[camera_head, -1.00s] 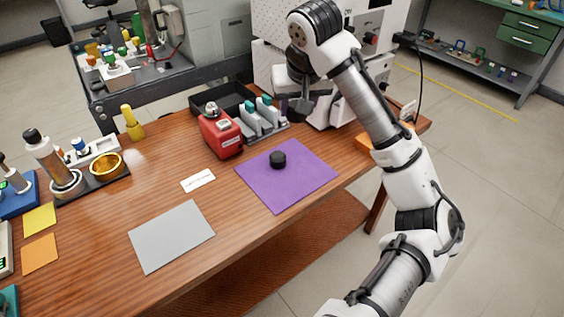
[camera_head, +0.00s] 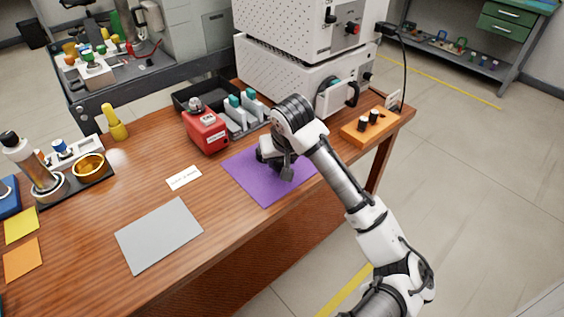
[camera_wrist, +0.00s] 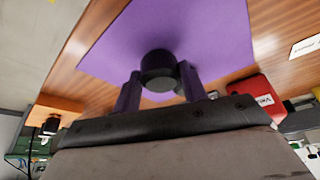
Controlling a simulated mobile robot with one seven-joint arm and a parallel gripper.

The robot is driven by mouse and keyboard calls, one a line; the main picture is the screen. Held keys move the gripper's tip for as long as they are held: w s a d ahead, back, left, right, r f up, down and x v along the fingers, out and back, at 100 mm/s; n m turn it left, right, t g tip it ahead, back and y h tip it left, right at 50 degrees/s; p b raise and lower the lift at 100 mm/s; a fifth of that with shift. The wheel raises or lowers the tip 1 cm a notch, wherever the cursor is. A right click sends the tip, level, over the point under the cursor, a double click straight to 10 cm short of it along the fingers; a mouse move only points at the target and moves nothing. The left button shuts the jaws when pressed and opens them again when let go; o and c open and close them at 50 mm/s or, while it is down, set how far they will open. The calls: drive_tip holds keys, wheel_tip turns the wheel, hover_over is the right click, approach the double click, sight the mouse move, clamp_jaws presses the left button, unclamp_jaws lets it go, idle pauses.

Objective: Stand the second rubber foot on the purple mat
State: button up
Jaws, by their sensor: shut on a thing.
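The purple mat (camera_head: 262,192) lies on the wooden table, partly covered by my arm in the head view. In the wrist view the mat (camera_wrist: 215,35) fills the upper middle. My gripper (camera_head: 277,165) is over the mat. In the wrist view my gripper (camera_wrist: 158,80) is shut on a round black rubber foot (camera_wrist: 157,68), held between its two fingers. The foot is seen against the mat; I cannot tell whether it touches it. Only one foot shows there; another behind it could be hidden.
A red box (camera_head: 206,132) and a grey rack (camera_head: 240,118) stand behind the mat. A white machine (camera_head: 300,85) is at the back. An orange block (camera_head: 352,134) with black-topped pieces is at right. A grey sheet (camera_head: 160,235) lies at front left.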

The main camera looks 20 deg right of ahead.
drive_tip(key=shift+f, duration=0.7)
drive_tip(key=shift+f, duration=0.2)
drive_tip(key=o, duration=1)
drive_tip(key=v, duration=1.2)
drive_tip(key=shift+r, duration=0.25)
